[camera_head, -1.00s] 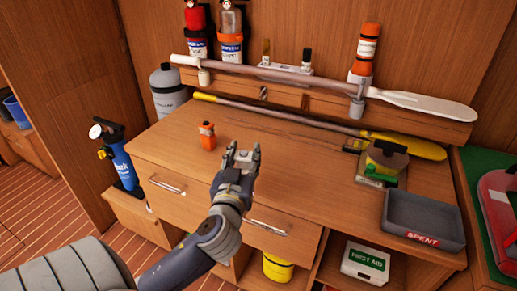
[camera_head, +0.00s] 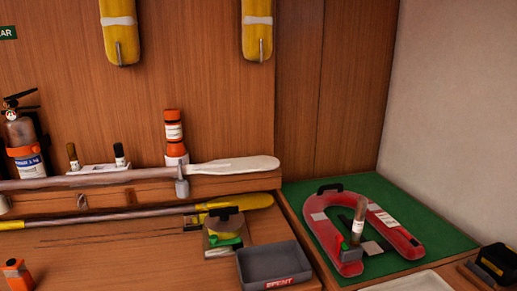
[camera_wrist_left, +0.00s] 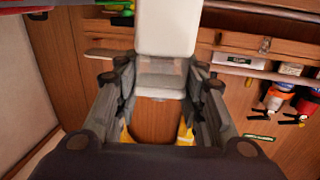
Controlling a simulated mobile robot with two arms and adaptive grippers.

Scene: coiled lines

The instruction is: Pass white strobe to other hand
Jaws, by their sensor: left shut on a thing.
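My left gripper (camera_wrist_left: 161,72) shows only in the left wrist view. Its two fingers are shut on the white strobe (camera_wrist_left: 167,26), a white block with a clear, greyish section between the fingertips. The white part sticks out beyond the fingers towards the top of the picture. The strobe does not show in the head view now. My right gripper is in neither view.
In the head view, a grey tray marked SPENT (camera_head: 273,266) stands at the bench's right. A red horseshoe-shaped float (camera_head: 322,232) lies on a green mat (camera_head: 440,240). An orange-capped canister (camera_head: 174,135) and a white-bladed paddle (camera_head: 235,165) are at the rack.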

